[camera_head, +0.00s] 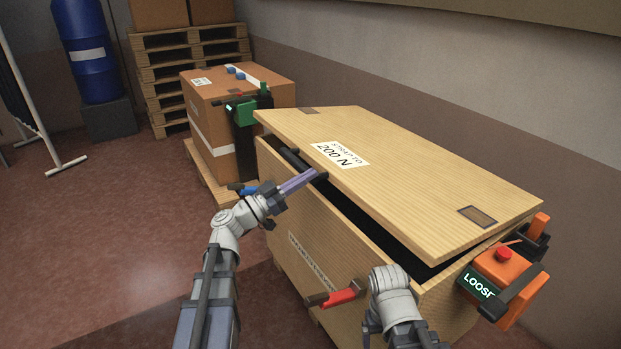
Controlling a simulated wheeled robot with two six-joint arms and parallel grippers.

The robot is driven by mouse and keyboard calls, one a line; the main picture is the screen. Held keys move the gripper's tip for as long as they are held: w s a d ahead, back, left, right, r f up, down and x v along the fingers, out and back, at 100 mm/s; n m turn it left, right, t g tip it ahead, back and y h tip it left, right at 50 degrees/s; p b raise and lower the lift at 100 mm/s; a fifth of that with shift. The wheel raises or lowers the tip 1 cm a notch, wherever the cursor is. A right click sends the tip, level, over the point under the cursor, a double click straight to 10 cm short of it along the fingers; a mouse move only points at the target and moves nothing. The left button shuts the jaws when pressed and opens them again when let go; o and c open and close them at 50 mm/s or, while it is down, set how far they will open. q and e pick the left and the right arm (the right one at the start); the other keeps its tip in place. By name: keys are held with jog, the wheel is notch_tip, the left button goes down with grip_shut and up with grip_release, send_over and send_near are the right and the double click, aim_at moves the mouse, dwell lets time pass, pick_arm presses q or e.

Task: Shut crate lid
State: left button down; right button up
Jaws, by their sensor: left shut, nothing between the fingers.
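The wooden crate (320,262) stands at the centre right. Its pale wooden lid (420,185) sits tilted, with a dark gap along the near edge. The lid bears a white label (339,154) reading "200 N". My left gripper (315,174) is shut and empty, its fingertips at the gap by the lid's near edge; I cannot tell whether they touch the lid. A dark bar (291,158) shows in the gap near the left end.
An orange device (508,272) with a "LOOSE" display is at the crate's right end. A red handle (345,294) is by the crate's front. Behind stand a strapped carton (208,110), stacked pallets (165,83) and a blue drum (88,60).

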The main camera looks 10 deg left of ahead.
pick_arm(q)
notch_tip(320, 180, down, 10)
jog(key=s+b, duration=0.1)
jog(key=b, duration=0.8)
jog(key=shift+a+f, duration=0.25)
pick_arm(e)
notch_tip(320, 180, down, 10)
jog(key=shift+f, duration=0.25)
pick_arm(q)
jog(key=shift+s, duration=0.1)
notch_tip(320, 180, up, 6)
jog(key=p, duration=0.5)
pick_arm(e)
notch_tip(320, 180, up, 5)
pick_arm(q)
jog(key=s+a+f+b, duration=0.5)
jog(key=s+a+f, duration=0.1)
jog(key=a, duration=0.1)
jog(key=shift+s+b, duration=0.3)
jog(key=shift+b, duration=0.1)
pick_arm(e)
jog(key=shift+a+f, duration=0.15)
jog(key=shift+f, duration=2.75)
